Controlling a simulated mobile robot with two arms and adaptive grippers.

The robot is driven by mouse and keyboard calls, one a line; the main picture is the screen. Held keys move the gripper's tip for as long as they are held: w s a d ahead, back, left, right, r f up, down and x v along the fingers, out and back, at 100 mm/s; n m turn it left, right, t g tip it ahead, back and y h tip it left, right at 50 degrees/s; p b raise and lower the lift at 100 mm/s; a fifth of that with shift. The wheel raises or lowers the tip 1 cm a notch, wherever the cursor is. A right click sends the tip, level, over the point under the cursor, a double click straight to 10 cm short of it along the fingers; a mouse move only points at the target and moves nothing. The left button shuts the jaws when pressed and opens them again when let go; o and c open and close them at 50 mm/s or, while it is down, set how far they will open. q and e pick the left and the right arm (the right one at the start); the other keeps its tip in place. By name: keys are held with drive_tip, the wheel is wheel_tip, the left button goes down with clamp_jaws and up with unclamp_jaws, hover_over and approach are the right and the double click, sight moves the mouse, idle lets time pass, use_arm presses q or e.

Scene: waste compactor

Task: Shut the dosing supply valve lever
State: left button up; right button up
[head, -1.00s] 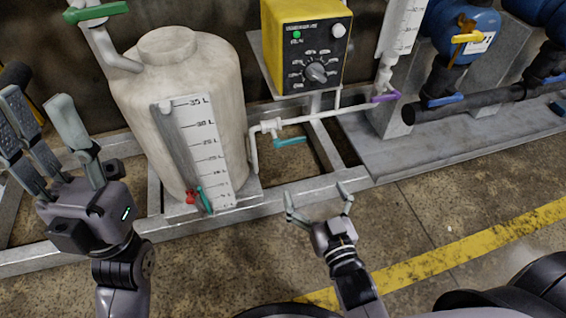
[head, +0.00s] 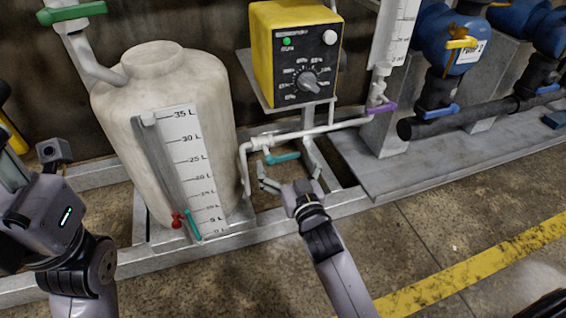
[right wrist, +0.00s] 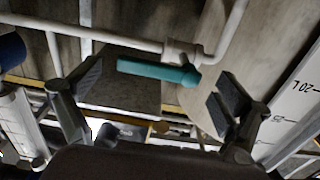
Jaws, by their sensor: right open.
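A teal valve lever (head: 284,157) sits on the white pipe (head: 325,128) between the tank and the yellow pump box, pointing right, roughly along the pipe. I cannot tell which lever is the dosing supply one. My right gripper (head: 289,172) is open and empty just below and in front of this teal lever. In the right wrist view the teal lever (right wrist: 158,72) shows between the spread fingers of the right gripper (right wrist: 163,88), with no clear contact. My left gripper (head: 18,180) is at the left edge, its fingers mostly cut off.
A white tank (head: 165,95) with a litre scale stands behind, with small red (head: 177,219) and teal (head: 194,224) levers low on it. Other levers are green (head: 72,13), purple (head: 382,107), blue (head: 441,111) and yellow (head: 461,43). A grey frame rail (head: 270,215) runs below.

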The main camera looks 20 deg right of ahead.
drive_tip(key=shift+w, duration=1.15)
drive_tip(key=shift+c, duration=0.5)
drive_tip(key=c, duration=1.6)
